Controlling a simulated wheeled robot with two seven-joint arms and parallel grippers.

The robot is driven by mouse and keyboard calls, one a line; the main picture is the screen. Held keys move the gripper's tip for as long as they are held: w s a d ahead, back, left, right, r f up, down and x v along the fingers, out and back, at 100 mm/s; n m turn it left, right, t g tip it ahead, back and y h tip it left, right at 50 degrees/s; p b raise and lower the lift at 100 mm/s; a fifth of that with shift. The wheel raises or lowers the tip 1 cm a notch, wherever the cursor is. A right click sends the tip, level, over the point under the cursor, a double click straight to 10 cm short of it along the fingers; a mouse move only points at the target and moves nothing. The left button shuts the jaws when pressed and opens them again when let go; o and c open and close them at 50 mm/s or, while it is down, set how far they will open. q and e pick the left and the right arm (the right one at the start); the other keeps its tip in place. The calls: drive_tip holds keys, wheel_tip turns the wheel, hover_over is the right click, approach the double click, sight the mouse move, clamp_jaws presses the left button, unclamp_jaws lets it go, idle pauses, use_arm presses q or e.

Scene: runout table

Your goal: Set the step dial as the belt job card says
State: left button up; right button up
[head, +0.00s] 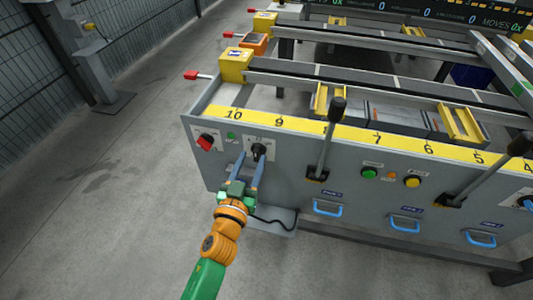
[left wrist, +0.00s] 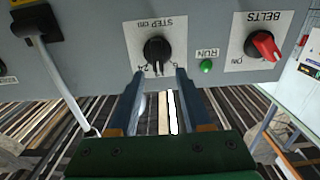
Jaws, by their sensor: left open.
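The step dial (head: 258,150) is a black knob on a white plate on the grey front panel, near the panel's left end. In the left wrist view the dial (left wrist: 157,50) shows plate lettering that reads STEP cm, with small numbers along its lower edge. Its exact setting is too small to tell. My left gripper (head: 251,158) is open in front of the dial. In the left wrist view its two blue fingers (left wrist: 160,76) point at the dial from either side of its lower part; contact cannot be told. No job card is readable. My right gripper is not in view.
A red BELTS knob (head: 205,142) and a green RUN light (head: 231,135) sit left of the dial. A black-knobbed lever (head: 325,140) stands to its right, then green (head: 369,173) and yellow (head: 412,181) buttons. Blue drawer handles (head: 327,209) line the lower panel. Floor at left is clear.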

sight(263, 149)
use_arm(q)
drive_tip(key=shift+x, duration=0.8)
drive_tip(key=shift+w+d, duration=0.25)
drive_tip(key=shift+w, duration=0.2)
clamp_jaws()
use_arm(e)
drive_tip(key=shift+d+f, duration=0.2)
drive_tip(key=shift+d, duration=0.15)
use_arm(q)
drive_tip(key=shift+m, duration=0.3)
drive_tip(key=m, duration=0.1)
drive_tip(key=m+b, duration=0.1)
drive_tip(key=m, duration=0.1)
drive_tip(key=shift+s+d+f, duration=0.1)
drive_tip(key=shift+d+f, duration=0.05)
drive_tip(key=shift+d, duration=0.15)
drive_tip(key=shift+s+d+f+m, duration=0.1)
drive_tip(key=shift+d+m, duration=0.05)
drive_tip(key=shift+m, duration=1.1)
drive_tip(key=shift+d+f+m, duration=0.1)
drive_tip(key=shift+d+m, duration=0.05)
drive_tip(key=shift+m, duration=1.1)
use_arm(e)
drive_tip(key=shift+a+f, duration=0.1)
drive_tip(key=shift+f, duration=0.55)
use_arm(q)
drive_tip(key=shift+b, duration=0.3)
unclamp_jaws()
